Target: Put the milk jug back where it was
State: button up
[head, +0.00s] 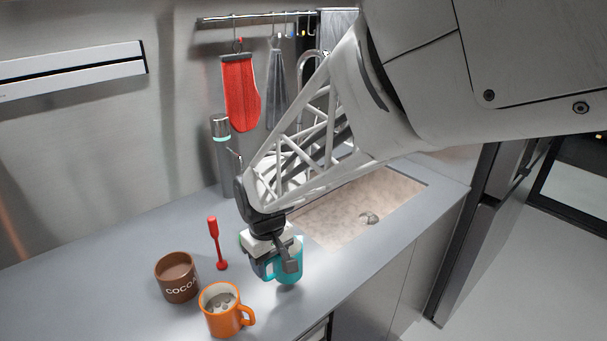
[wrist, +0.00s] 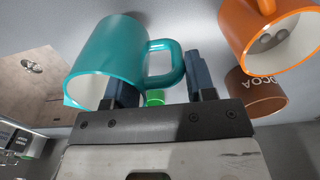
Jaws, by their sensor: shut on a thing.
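A teal jug (head: 289,268) with a white inside is at my gripper (head: 277,262), over the counter in front of the sink. I take it for the milk jug. In the wrist view the teal jug (wrist: 110,55) has its handle between the two dark fingers of my gripper (wrist: 164,78), and the gripper is shut on it. The gripper hides part of the jug in the head view. I cannot tell whether the jug's base touches the counter.
An orange mug (head: 229,318) with pale lumps inside and a brown COCOA mug (head: 178,284) stand left of the jug. The sink (head: 350,205) lies right. A green thing (wrist: 155,97) shows beyond my fingers.

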jog(key=shift+f, duration=1.75)
jog(key=shift+f, duration=0.1)
jog(key=o, duration=1.3)
notch_tip(320, 180, up, 12)
jog(key=shift+r, duration=0.1)
jog(key=shift+d, duration=0.15)
